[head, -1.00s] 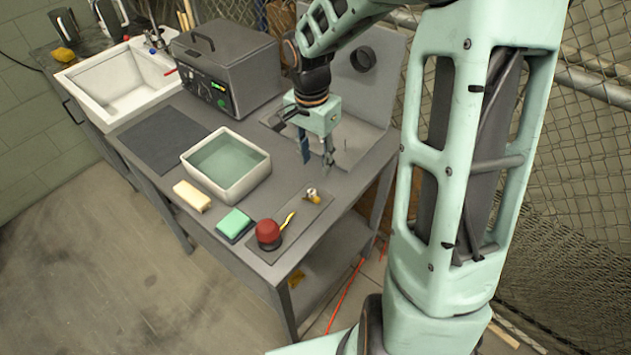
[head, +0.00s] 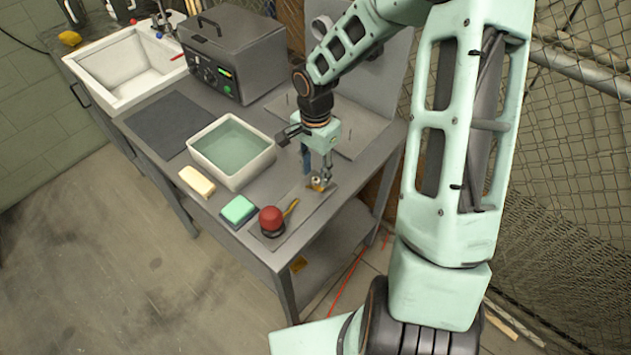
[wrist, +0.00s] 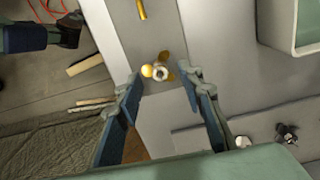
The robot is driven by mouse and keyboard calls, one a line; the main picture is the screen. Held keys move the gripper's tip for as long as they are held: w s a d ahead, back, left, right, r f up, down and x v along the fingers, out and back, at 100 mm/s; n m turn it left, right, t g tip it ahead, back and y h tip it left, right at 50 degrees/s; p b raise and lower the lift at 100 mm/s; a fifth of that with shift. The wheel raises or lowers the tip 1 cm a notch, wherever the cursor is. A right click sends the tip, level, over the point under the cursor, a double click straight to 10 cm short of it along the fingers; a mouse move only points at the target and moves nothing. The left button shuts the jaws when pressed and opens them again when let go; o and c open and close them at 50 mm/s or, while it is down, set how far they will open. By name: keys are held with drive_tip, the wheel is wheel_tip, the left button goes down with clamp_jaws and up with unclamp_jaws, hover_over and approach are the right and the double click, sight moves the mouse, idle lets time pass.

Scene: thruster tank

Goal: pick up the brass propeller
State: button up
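The brass propeller (wrist: 160,72) lies on a grey mat (wrist: 150,42) on the bench. In the wrist view it sits ahead of and between the two spread fingers of my gripper (wrist: 158,88). In the head view the propeller (head: 317,184) shows just below my gripper (head: 318,175) and is partly hidden by a finger. My gripper is open and points down. I cannot tell the exact height left between the fingertips and the propeller.
A red dome-shaped thing (head: 271,219) and a yellow-handled tool (head: 291,207) lie on the same mat. A green sponge (head: 238,209), a cream block (head: 196,181) and a water-filled tub (head: 232,152) stand to the left. A grey box (head: 229,58) stands behind.

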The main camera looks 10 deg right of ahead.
drive_tip(key=shift+f, duration=1.1)
drive_tip(key=shift+c, duration=0.5)
clamp_jaws()
